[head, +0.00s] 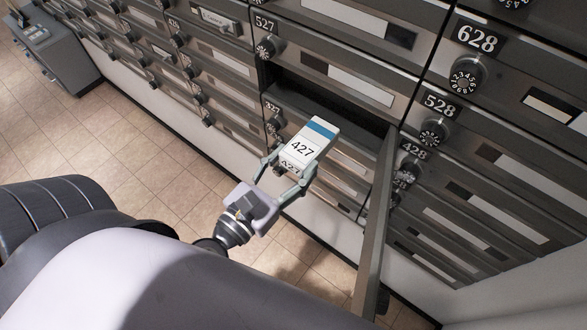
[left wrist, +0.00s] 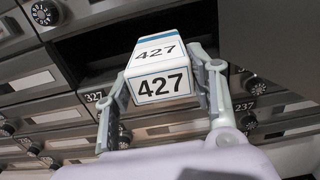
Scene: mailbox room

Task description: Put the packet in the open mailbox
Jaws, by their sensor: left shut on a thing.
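The packet (head: 305,146) is a small white box with a blue band and the number 427. My left gripper (head: 284,172) is shut on it, with a finger on each side. The packet also shows in the left wrist view (left wrist: 160,79), with the left gripper's fingers (left wrist: 161,90) around its sides. The open mailbox (head: 330,115) is a dark slot below the door marked 527. Its door (head: 374,230) is swung out on the right. The packet is in front of the opening, its far end close to it; I cannot tell whether it is inside. My right gripper is not in view.
Rows of shut grey mailboxes with dials surround the opening, such as 528 (head: 440,105) and 628 (head: 478,40). The open door stands out close to the right of my left gripper. The tiled floor (head: 140,160) is clear on the left. A grey machine (head: 50,45) stands at the far left.

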